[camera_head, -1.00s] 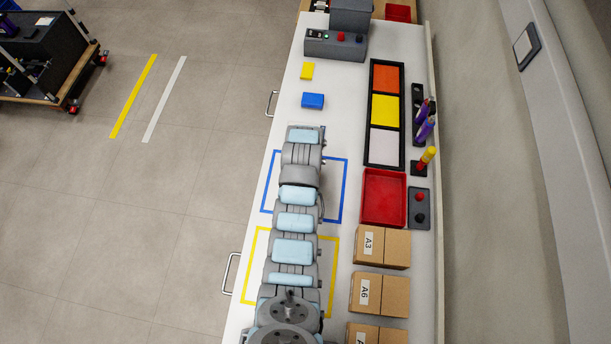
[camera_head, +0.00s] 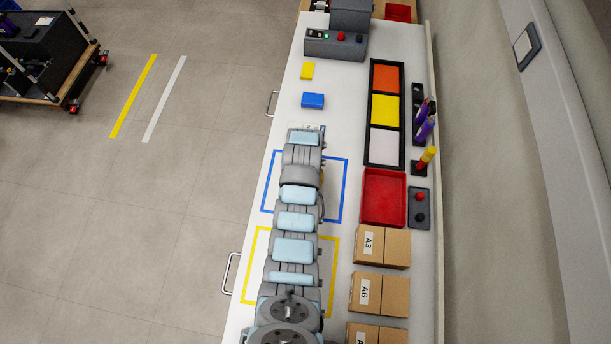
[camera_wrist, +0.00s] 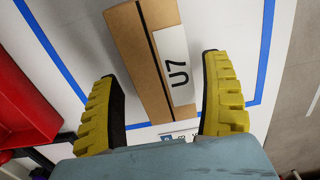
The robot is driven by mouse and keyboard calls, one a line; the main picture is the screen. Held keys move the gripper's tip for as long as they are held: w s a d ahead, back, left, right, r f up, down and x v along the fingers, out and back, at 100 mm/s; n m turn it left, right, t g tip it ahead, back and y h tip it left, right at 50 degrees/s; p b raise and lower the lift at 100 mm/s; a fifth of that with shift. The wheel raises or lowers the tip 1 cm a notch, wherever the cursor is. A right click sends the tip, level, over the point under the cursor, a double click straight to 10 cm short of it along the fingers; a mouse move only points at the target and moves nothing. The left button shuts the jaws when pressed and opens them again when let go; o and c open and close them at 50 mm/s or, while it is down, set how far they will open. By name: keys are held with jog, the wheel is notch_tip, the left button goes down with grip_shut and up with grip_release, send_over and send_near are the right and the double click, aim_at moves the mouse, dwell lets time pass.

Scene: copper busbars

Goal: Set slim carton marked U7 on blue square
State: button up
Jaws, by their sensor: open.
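The slim brown carton marked U7 (camera_wrist: 150,62) shows in the wrist view, lying between my fingers with its white label to the right. The blue square (camera_wrist: 262,60) is marked by tape on the pale table, and its lines run left, right and below the carton, which appears inside it. My gripper (camera_wrist: 160,70) is open, its yellow ribbed fingers on either side of the carton. A gap shows at the left finger; I cannot tell whether the right one touches. In the head view my arm hides the carton and covers part of the blue square (camera_head: 345,190).
A red tray (camera_head: 383,222) stands right of the blue square, with a dark button box (camera_head: 419,208) beside it. Brown cartons A3 (camera_head: 396,249) and A6 (camera_head: 393,296) stand nearer. A yellow square (camera_head: 334,270) lies nearer. A blue block (camera_head: 313,100) lies beyond my arm.

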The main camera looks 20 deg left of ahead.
notch_tip(320, 180, up, 12)
jog(key=p, duration=0.2)
dwell(0.4)
jog(key=shift+w+f, duration=0.1)
dwell(0.6)
